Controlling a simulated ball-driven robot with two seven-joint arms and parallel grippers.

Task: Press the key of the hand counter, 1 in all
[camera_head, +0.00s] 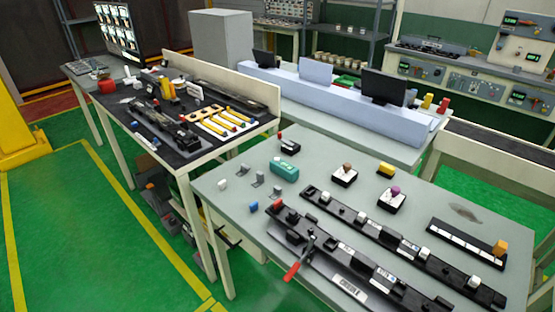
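No thing in view can be told for certain as the hand counter. A small teal block (285,170) with lighter marks on its front lies near the back left of the grey-green table (235,185). Just behind it is a small dark piece with a white face (289,148). To their right stand two black-and-white boxes with knobs on top, one brown-knobbed box (344,178) and one purple-knobbed box (391,203). Any key or digits are too small to make out. Neither of my grippers shows in the head view.
Two long black fixture rails, the back rail (405,250) and the front rail (340,262), fill the table's front, with a red-handled lever (293,270). A black strip (465,243) lies at right. Small grey clips (258,180) lie at left. A dark-topped bench (185,150) stands left.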

